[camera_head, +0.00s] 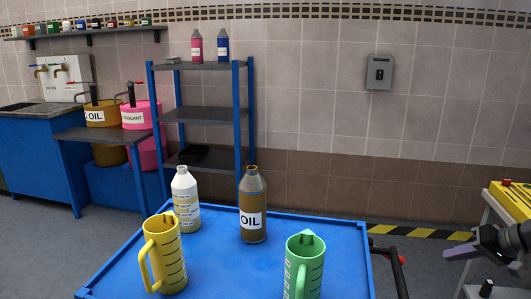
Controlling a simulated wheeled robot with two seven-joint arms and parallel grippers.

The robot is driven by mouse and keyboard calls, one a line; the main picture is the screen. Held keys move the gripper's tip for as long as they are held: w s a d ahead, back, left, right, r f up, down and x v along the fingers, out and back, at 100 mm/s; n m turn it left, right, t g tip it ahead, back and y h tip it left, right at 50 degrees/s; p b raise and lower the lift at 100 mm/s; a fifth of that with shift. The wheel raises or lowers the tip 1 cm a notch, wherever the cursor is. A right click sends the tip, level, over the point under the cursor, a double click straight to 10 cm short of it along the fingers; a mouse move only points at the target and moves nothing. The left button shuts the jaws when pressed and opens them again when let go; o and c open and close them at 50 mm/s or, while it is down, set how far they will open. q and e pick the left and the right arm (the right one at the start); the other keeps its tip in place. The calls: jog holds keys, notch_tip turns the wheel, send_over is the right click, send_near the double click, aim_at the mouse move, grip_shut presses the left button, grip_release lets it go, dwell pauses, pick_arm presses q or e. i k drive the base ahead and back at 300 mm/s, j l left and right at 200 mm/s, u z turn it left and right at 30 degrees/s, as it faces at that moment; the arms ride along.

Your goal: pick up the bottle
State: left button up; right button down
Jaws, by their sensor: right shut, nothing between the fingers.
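A brown bottle labelled OIL (253,200) stands upright on the blue cart top (215,262), with its mouth open. A white bottle with printed marks (185,198) stands upright to its left. Pink (196,48) and blue (223,46) bottles stand on the shelf rack behind. Which bottle the task means cannot be told from the view. My right gripper (458,252) is at the right edge, shut and empty, well apart from the cart's bottles. My left gripper is not in view.
A yellow jug (164,255) and a green jug (304,266) stand in front of the bottles on the cart. The cart has a raised blue rim and a dark handle (390,262) at right. A workbench (508,211) stands at far right.

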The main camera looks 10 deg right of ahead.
aim_at(184, 186)
jog(key=k, duration=0.85)
